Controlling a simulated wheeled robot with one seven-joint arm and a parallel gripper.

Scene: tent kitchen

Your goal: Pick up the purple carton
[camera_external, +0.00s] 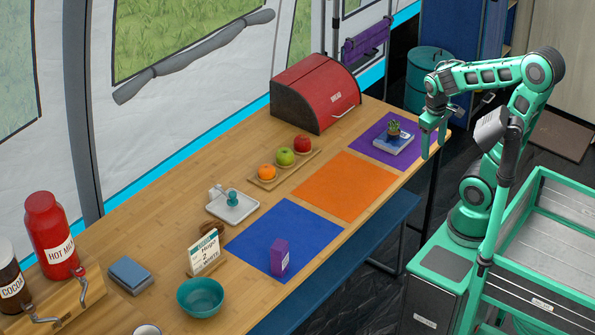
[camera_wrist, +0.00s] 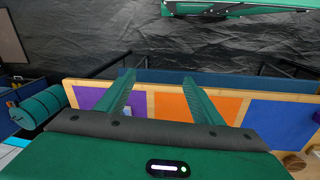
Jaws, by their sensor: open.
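The purple carton (camera_external: 279,256) stands upright on the blue mat (camera_external: 262,229) near the front of the wooden counter. My gripper (camera_external: 433,150) is open and empty. It hangs beside the counter's right end, near the purple mat (camera_external: 367,148) and far from the carton. In the wrist view my gripper's two fingers (camera_wrist: 165,92) are spread apart with nothing between them.
An orange mat (camera_external: 345,186) lies bare between the blue and purple mats. A cactus (camera_external: 394,129) stands on a book on the purple mat. A teal bowl (camera_external: 200,297) and a sign (camera_external: 206,254) stand left of the carton. A red bread box (camera_external: 314,92) stands at the back.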

